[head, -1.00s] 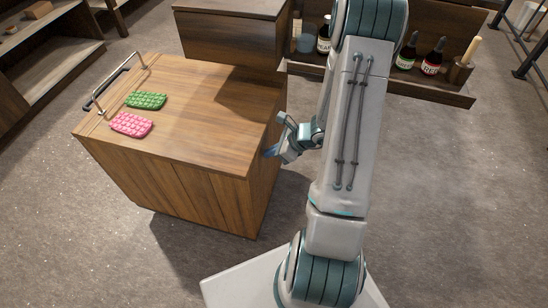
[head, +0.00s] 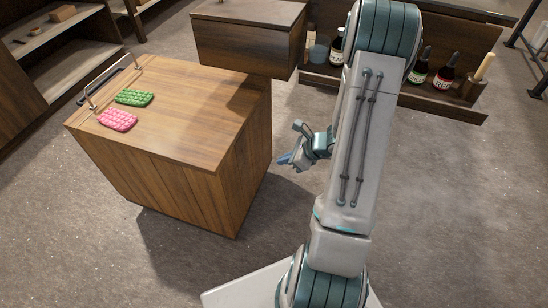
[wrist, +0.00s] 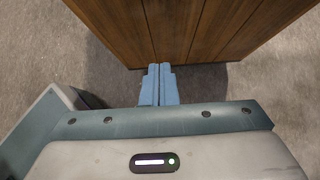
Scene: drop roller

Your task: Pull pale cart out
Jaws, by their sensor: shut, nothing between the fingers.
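The pale cart is the light-brown wooden box-shaped unit (head: 190,130) at left in the head view. A metal bar handle (head: 104,78) stands along its far left edge. A green studded pad (head: 134,97) and a pink one (head: 118,119) lie on its top near that handle. My gripper (head: 284,161) is just right of the cart's right side, below top level, with a small visible gap. In the wrist view, plank panels (wrist: 190,32) fill the top, and my shut, empty blue fingers (wrist: 159,85) point toward their lower edge. Any wheels are hidden.
A darker wooden cabinet (head: 248,38) overhangs behind the cart's far right corner. A low shelf (head: 440,98) with bottles (head: 447,72) stands at back right. Open shelving (head: 60,62) is at upper left. Grey floor (head: 60,220) is clear in front and left.

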